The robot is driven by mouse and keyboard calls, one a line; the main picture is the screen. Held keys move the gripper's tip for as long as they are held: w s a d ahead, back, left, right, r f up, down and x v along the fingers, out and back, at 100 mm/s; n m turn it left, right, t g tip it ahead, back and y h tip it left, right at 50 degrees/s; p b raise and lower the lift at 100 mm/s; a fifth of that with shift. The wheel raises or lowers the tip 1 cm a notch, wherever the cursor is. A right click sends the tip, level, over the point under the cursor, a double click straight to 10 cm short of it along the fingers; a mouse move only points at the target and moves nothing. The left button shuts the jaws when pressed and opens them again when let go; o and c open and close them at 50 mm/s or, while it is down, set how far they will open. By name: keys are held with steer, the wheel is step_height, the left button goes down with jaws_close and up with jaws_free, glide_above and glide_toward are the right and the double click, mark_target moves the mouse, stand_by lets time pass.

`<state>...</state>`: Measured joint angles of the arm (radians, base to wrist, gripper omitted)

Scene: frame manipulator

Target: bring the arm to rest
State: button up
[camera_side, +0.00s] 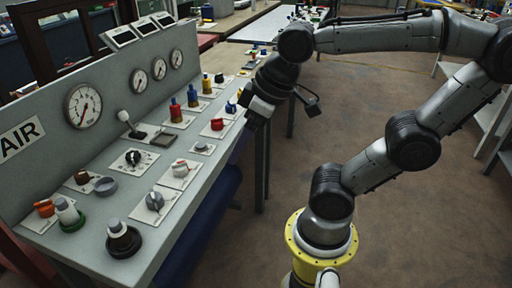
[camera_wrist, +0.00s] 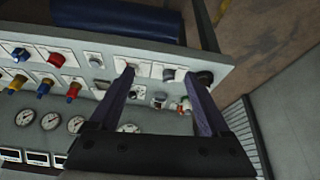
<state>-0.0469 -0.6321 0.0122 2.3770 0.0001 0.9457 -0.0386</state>
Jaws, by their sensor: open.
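My arm reaches from its yellow base ring over to the control panel's right edge in the side view. My gripper (camera_side: 245,135) hangs there, pointing down beside the far right part of the panel (camera_side: 205,160). Its fingers are dark and hard to make out in that view. In the wrist view the two fingers of my gripper (camera_wrist: 158,75) are spread wide with nothing held between them. They show over the knobs and switches of the panel. The fingers look apart from the controls, but the exact gap cannot be told.
The panel bears several knobs, a lever (camera_side: 126,120), a red switch (camera_side: 217,124) and coloured plugs. Several round gauges (camera_side: 84,105) are on its upright back. A white table (camera_side: 262,27) stands behind, shelves (camera_side: 490,95) at the right. The brown floor (camera_side: 440,220) is clear.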

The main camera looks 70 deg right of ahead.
steer(key=s+f, duration=0.1)
steer(key=s+d+f+m, duration=0.1)
steer(key=shift+s+t, duration=0.3)
steer(key=shift+s, duration=0.05)
